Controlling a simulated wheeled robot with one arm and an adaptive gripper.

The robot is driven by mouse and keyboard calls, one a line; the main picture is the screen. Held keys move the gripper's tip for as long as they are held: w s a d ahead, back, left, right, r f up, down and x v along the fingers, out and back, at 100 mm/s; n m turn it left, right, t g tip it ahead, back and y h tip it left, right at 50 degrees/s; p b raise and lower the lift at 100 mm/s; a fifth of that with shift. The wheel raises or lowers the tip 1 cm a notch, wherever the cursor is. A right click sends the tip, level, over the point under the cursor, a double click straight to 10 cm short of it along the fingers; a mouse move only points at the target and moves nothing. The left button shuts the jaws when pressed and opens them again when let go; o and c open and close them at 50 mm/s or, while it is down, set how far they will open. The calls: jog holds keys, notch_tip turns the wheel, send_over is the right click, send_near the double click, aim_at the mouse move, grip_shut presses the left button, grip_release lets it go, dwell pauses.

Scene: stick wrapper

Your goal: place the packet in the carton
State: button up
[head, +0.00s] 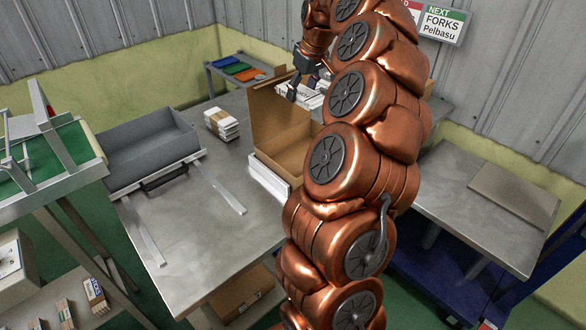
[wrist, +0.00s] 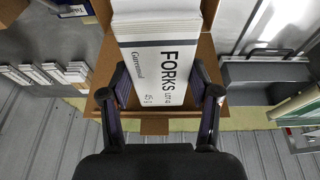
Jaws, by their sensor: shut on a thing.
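The packet (wrist: 165,62) is a white bundle labelled FORKS, filling the middle of the wrist view. My gripper (wrist: 160,80) is shut on it, with one finger on each side. In the head view my gripper (head: 297,88) is near the back of the open brown carton (head: 280,118), and the packet (head: 313,97) shows white beside it, partly hidden by my arm. The carton's brown walls (wrist: 207,48) show around the packet in the wrist view. I cannot tell how far the packet is inside the carton.
A grey tray (head: 150,148) stands on the metal table (head: 205,235), left of the carton. A white bundle (head: 222,125) lies between them. Several other bundles (wrist: 45,75) show at the left of the wrist view. A side table (head: 465,215) at the right carries a flat board (head: 515,195).

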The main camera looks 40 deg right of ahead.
jog(key=b, duration=0.5)
send_over(296, 167)
notch_tip(296, 167, down, 12)
jog(key=f, duration=0.7)
jog(key=f+p, duration=0.1)
jog(key=f, duration=0.3)
jog(key=shift+s+f, duration=0.1)
jog(key=shift+s, duration=0.3)
jog(key=shift+f, duration=0.1)
jog(key=o, duration=1.2)
jog(key=shift+c, duration=0.2)
jog(key=v, duration=1.2)
jog(key=shift+d+b, duration=0.25)
jog(key=shift+b, duration=0.2)
